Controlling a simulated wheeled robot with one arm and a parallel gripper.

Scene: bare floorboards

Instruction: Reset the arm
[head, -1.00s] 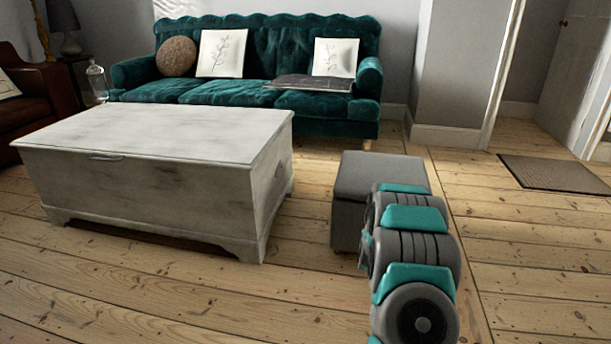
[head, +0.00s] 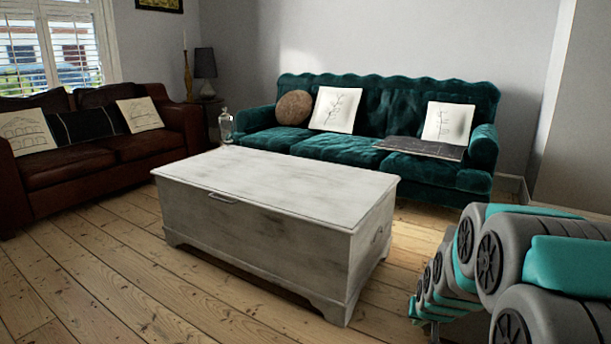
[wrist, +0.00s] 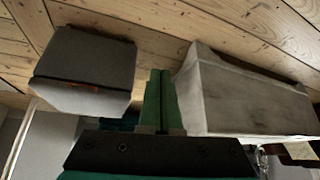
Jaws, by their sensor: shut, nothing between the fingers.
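My gripper (wrist: 161,74) shows in the wrist view with its two green fingers pressed together and nothing between them. It is in the air between a grey box-shaped stool (wrist: 84,68) on the left and the white chest (wrist: 243,98) on the right, in a view that looks upside down. In the head view my grey and teal arm (head: 520,262) fills the lower right. I cannot make out the gripper's fingers there.
The worn white chest (head: 275,185) stands mid-room. Behind it is a green sofa (head: 345,148) with cushions. A brown leather sofa (head: 95,165) stands at the left. The floorboards (head: 120,275) at front left are clear.

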